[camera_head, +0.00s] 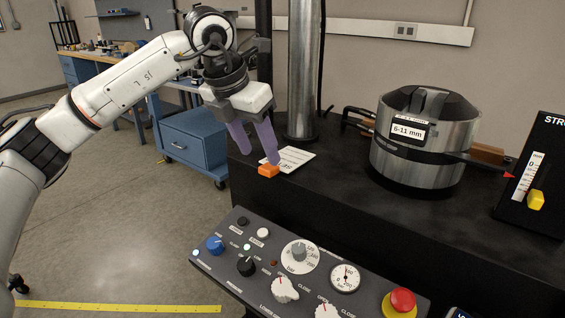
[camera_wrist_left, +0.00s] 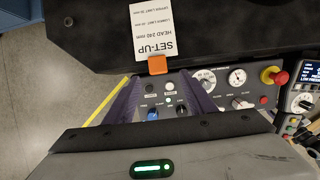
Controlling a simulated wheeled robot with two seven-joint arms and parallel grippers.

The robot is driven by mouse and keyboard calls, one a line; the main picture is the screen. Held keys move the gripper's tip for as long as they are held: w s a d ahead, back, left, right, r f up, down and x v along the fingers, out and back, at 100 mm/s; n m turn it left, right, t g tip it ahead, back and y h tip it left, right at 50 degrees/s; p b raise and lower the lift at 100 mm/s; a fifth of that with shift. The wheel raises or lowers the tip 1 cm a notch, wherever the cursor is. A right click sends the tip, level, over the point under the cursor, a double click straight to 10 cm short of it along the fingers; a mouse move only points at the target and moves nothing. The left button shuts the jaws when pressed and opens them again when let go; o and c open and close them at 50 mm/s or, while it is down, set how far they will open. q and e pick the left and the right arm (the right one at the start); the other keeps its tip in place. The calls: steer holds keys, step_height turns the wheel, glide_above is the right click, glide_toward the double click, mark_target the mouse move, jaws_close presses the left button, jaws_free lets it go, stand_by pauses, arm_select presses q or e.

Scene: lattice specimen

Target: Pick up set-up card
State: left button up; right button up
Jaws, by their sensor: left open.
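The set-up card (camera_head: 296,157) is a white printed card with an orange block (camera_head: 268,170) at its near end. It lies on the black table top, close to the left edge. In the left wrist view the card (camera_wrist_left: 156,28) reads "SET-UP" upside down, with the orange block (camera_wrist_left: 157,65) at its lower end. My left gripper (camera_head: 259,155) has two purple fingers, spread apart and empty. My right gripper is not in view.
A metal column (camera_head: 303,70) stands behind the card. A round metal vessel labelled 6-11 mm (camera_head: 420,150) stands to the right. A control panel (camera_head: 325,262) with knobs and a red button is in front. Bare black table top lies between card and vessel.

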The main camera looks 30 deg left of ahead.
mark_target(266, 168)
arm_select(q)
steer(key=x, duration=0.5)
steer(key=shift+a+f, duration=0.1)
steer(key=shift+a, duration=0.1)
steer(key=c, duration=1.1)
